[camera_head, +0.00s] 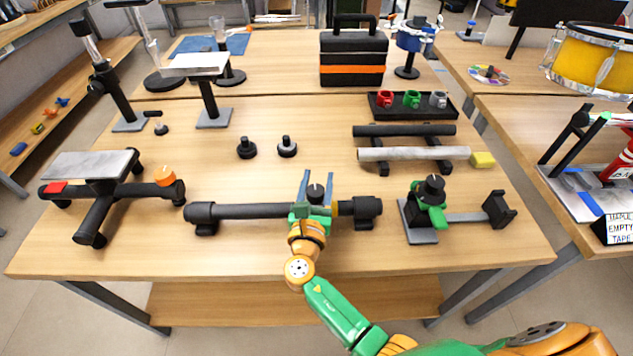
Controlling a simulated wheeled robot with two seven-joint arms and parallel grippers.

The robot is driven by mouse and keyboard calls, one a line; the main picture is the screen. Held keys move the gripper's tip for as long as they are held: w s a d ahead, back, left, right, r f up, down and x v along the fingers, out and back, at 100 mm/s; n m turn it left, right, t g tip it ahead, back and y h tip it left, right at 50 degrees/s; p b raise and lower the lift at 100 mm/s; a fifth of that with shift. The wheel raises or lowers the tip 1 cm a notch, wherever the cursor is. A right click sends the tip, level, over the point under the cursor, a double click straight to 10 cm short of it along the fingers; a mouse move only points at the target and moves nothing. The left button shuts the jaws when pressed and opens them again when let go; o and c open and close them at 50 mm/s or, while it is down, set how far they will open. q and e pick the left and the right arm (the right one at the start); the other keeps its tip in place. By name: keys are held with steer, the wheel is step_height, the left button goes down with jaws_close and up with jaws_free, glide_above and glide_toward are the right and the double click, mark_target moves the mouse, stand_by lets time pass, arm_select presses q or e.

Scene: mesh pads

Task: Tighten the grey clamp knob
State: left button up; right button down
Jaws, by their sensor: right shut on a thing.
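A dark grey knob (316,193) with a pale mark on top stands over the dark bar (250,211) that lies across the front of the table. My right gripper (316,187) reaches in from the lower right, with its blue fingers on either side of this knob, shut on it. The gripper's green body hides the bar and whatever clamp sits under the knob. To the right, a green clamp (430,213) with a black knob (432,187) sits on a stand with a grey plate. My left gripper is not in view.
Two loose black knobs lie behind the bar, one (246,148) left of the other (287,147). A black tray (455,115) holds red, green and grey clamps. Two rods (405,131) lie at right. The table's front edge is clear.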

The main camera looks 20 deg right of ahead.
mark_target(314, 200)
stand_by(0.4)
steer(key=shift+c, duration=1.5)
jaws_free()
steer(key=shift+s+a, duration=0.15)
steer(key=shift+s, duration=0.2)
steer(key=p+v, duration=0.2)
steer(key=v, duration=0.4)
steer(key=shift+s+a, duration=0.15)
steer(key=shift+s, duration=0.05)
steer(key=shift+w, duration=0.1)
